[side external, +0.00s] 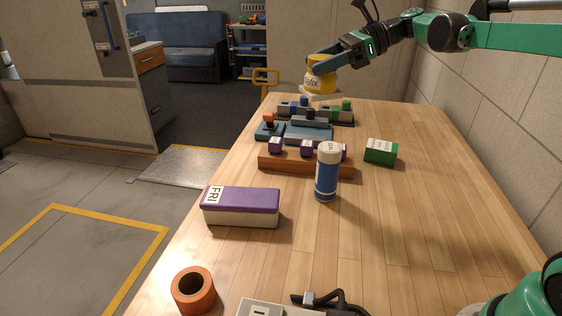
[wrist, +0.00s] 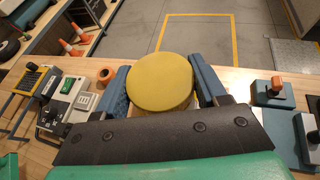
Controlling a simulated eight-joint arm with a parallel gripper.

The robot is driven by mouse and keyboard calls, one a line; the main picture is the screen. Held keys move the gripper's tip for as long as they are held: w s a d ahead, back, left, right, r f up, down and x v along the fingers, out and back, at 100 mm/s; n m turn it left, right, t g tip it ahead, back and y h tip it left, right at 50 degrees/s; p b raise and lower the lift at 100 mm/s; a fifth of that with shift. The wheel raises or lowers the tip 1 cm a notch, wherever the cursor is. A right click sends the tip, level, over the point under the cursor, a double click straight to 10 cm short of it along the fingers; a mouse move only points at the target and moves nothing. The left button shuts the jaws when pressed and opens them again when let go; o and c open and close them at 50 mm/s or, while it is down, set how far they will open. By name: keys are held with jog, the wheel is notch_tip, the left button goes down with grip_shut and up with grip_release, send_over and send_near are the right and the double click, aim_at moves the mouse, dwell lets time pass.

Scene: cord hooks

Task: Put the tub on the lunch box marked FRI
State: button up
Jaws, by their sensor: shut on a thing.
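The tub (side external: 320,78) is yellow with a white label, partly readable as "fix". My gripper (side external: 316,62) is shut on it and holds it up in the air over the far end of the table. In the wrist view the tub's round yellow lid (wrist: 160,82) sits between the two blue fingers. The lunch box marked FRI (side external: 246,201) has a purple lid and a cream base, and stands on the near left part of the table, well away from my gripper. Its lid is bare. I cannot make it out in the wrist view.
A blue bottle with a white cap (side external: 327,175) stands right of the lunch box. Behind are a wooden block with purple pieces (side external: 280,163), blue hook stands and a green box (side external: 380,152). An orange roll (side external: 193,290) lies near the front. The table's right side is clear.

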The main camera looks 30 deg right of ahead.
jog(key=w+a+r+n+g+y, duration=0.1)
jog(key=a+n+g, duration=0.1)
jog(key=a, duration=0.6)
jog(key=w+a+r+n+g, duration=0.1)
jog(key=a+r, duration=0.1)
jog(key=a, duration=0.6)
send_over(240, 196)
notch_tip(240, 196, down, 20)
jog(key=shift+f, duration=0.1)
jog(key=o, duration=1.3)
jog(key=shift+f, duration=0.1)
